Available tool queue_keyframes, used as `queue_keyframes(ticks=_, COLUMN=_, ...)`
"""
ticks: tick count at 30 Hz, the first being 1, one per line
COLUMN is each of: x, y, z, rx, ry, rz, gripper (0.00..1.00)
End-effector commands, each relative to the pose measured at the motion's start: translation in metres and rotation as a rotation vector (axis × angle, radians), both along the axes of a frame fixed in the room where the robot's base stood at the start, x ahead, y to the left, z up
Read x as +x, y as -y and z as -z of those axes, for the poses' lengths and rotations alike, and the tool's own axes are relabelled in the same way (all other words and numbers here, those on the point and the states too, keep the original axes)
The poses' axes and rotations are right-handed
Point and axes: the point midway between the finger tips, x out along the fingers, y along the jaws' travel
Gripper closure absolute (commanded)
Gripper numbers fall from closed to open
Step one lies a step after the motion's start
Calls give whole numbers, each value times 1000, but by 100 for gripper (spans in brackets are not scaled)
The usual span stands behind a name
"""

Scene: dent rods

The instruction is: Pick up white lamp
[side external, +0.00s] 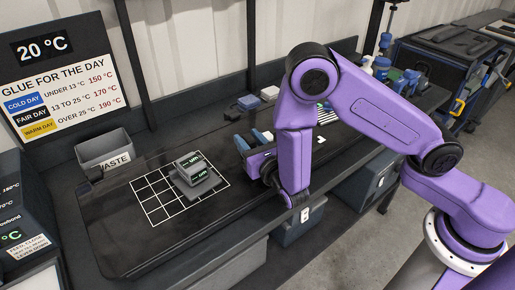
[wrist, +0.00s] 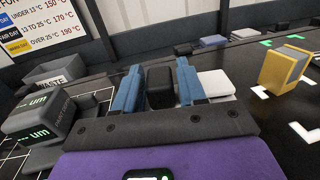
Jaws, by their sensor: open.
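My gripper (side external: 252,139) is open and low over the dark bench, to the right of the white grid. Its two blue fingers also show in the wrist view (wrist: 160,88), with a dark block between them; I cannot tell whether they touch it. A pale white flat piece (wrist: 216,84) lies just right of the right finger. I cannot tell which, if either, is the white lamp.
Stacked grey gauges (side external: 194,171) with green displays stand on the grid, left of my gripper. A grey waste bin (side external: 104,149) is behind them. A yellow block (wrist: 284,69) stands at right in the wrist view, near white corner marks. Bench left of the grid is clear.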

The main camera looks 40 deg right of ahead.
Motion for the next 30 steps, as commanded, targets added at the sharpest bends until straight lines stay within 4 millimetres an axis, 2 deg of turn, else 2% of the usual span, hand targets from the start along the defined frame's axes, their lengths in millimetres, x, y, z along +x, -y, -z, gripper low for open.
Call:
queue_keyframes(ticks=7, x=2, y=0, z=0, rx=0, ry=0, rz=-1, gripper=60)
queue_keyframes(ticks=8, x=2, y=0, z=0, rx=0, ry=0, rz=-1, gripper=66)
queue_keyframes(ticks=9, x=2, y=0, z=0, rx=0, ry=0, rz=-1, gripper=79)
queue_keyframes(ticks=11, x=2, y=0, z=0, rx=0, ry=0, rz=-1, gripper=99)
queue_keyframes(ticks=12, x=2, y=0, z=0, rx=0, ry=0, rz=-1, gripper=100)
queue_keyframes(ticks=23, x=2, y=0, z=-3, rx=1, ry=1, rz=-1, gripper=100)
queue_keyframes(ticks=30, x=2, y=0, z=-20, rx=4, ry=3, rz=-1, gripper=100)
